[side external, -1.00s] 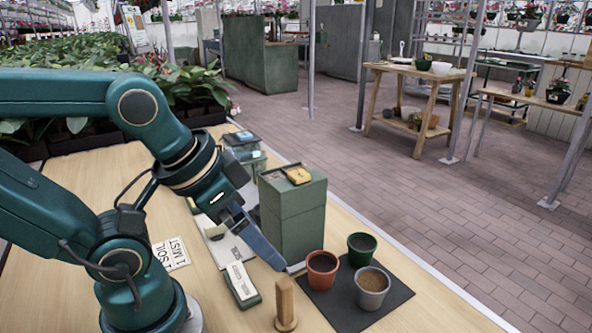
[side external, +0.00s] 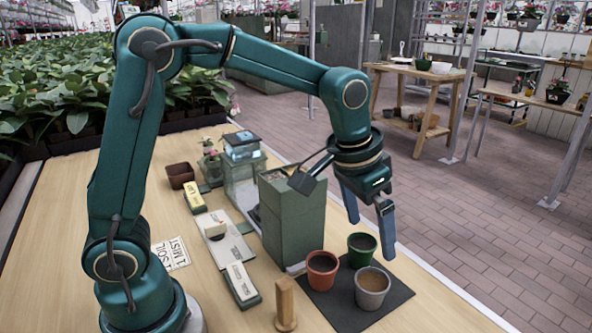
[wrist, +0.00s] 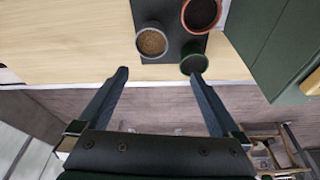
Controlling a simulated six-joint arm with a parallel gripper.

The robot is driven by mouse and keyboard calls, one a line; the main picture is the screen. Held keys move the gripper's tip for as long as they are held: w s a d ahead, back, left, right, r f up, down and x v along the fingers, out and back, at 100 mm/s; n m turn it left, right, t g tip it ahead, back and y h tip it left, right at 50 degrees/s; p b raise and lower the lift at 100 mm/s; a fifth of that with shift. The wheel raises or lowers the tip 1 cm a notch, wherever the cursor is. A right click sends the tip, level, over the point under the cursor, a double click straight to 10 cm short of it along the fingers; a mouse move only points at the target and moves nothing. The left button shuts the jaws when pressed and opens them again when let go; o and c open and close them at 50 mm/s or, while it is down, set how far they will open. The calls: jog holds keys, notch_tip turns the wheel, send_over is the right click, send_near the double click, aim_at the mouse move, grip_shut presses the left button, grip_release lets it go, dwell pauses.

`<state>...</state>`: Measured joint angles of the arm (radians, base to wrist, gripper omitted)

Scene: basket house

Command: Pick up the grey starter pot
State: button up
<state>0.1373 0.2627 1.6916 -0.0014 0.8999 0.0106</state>
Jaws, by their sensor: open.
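The grey starter pot (side external: 372,288), filled with brown soil, stands upright on a dark mat (side external: 336,309) at the table's right. It also shows in the wrist view (wrist: 152,42), near the top. A terracotta pot (side external: 322,270) stands to its left and a green pot (side external: 361,249) behind it, both on the mat. My gripper (side external: 369,224) is open and empty, above the pots and toward the table's far edge. In the wrist view my gripper's fingers (wrist: 160,75) are spread wide, apart from the grey pot; the left fingertip partly overlaps nothing there, and the right one is near the green pot (wrist: 194,60).
A tall green box (side external: 292,222) stands left of the pots. A wooden peg (side external: 286,305) stands in front of it, beside a labelled block (side external: 241,283). The table's far edge runs close behind the pots.

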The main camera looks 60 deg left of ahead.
aim_at(372, 284)
jog(key=shift+m+g, duration=0.3)
jog(key=shift+g, duration=0.6)
jog(key=f, duration=0.2)
jog(key=d+f, duration=0.1)
jog(key=f, duration=0.4)
jog(key=shift+w+d+f, duration=0.15)
jog(key=shift+d, duration=0.2)
jog(key=shift+w+d+f, duration=0.1)
jog(key=shift+w+f, duration=0.05)
jog(key=shift+f, duration=1)
jog(key=shift+w+f, duration=0.15)
jog(key=shift+f, duration=0.95)
jog(key=c, duration=1.3)
